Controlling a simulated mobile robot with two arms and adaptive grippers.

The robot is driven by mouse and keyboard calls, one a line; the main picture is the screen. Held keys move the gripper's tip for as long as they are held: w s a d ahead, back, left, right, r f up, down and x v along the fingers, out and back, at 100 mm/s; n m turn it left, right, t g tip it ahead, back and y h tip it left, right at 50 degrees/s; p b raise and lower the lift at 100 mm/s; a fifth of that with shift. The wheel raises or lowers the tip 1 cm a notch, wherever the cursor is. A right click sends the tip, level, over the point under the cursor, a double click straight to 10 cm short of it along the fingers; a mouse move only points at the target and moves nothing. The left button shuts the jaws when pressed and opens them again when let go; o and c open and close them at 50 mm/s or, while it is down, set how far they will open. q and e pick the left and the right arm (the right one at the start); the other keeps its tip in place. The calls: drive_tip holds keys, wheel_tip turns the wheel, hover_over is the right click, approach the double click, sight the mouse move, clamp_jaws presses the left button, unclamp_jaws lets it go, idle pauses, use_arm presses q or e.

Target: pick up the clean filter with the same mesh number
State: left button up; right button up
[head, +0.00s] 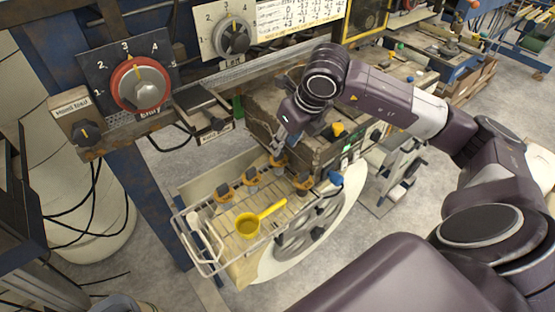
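Several small filters with orange-yellow rims and dark tops stand on a wire rack (186,236): a left one (223,194), a middle one (250,181), a far one (277,162) and a right one (302,183). Their mesh numbers are too small to read. My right gripper (279,146) reaches down just above the far filter. Its fingertips are small and partly lost against the dark box behind, so whether they are open or touch the filter is unclear. My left gripper is out of view.
A yellow long-handled cup (248,226) lies on the rack's near part, beside a whitish handled tool (203,232). A dark weathered box (262,108) stands close behind the filters. A panel with a red-ringed dial (138,85) and a grey dial (232,38) is at upper left.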

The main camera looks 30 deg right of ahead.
sight(281, 162)
drive_tip(key=p+x, duration=0.2)
drive_tip(key=x, duration=0.1)
drive_tip(key=shift+w+f, duration=0.1)
drive_tip(key=shift+f, duration=0.15)
drive_tip(key=shift+x, duration=1)
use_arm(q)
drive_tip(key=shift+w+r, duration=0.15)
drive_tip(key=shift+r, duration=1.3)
use_arm(e)
clamp_jaws()
